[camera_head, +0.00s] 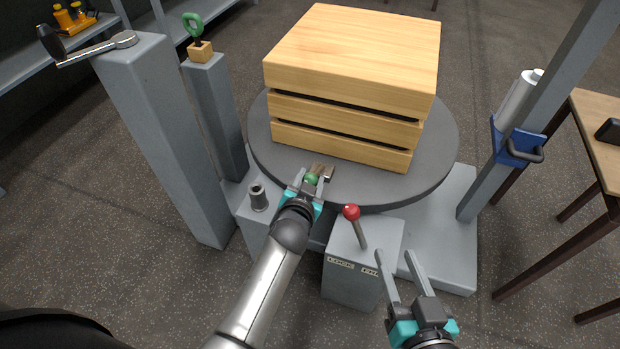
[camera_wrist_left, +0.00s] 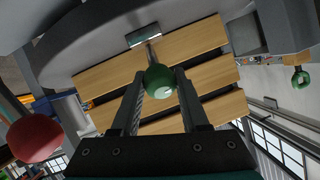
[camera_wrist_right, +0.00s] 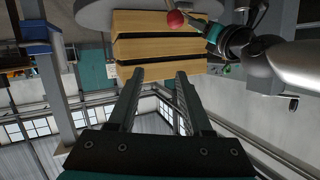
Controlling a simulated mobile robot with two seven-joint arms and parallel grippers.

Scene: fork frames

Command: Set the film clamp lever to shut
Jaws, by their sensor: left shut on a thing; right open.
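A small lever with a green ball knob (camera_head: 312,179) stands at the near edge of the turntable, beside a small metal bracket (camera_head: 324,170); I take it for the film clamp lever. My left gripper (camera_head: 309,185) is shut on the green knob. In the left wrist view the knob (camera_wrist_left: 159,81) sits between the fingertips, with its thin rod running to the bracket (camera_wrist_left: 143,36). The fingers partly hide the lever in the head view. My right gripper (camera_head: 399,257) is open and empty, in front and to the right of a grey box.
A wooden crate (camera_head: 350,55) stands on the dark round turntable (camera_head: 440,150). A red-knobbed lever (camera_head: 352,212) rises from the grey labelled box (camera_head: 347,287) between my grippers. A mast with a blue carriage (camera_head: 515,150) and a table (camera_head: 598,130) stand right; grey posts (camera_head: 165,140) stand left.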

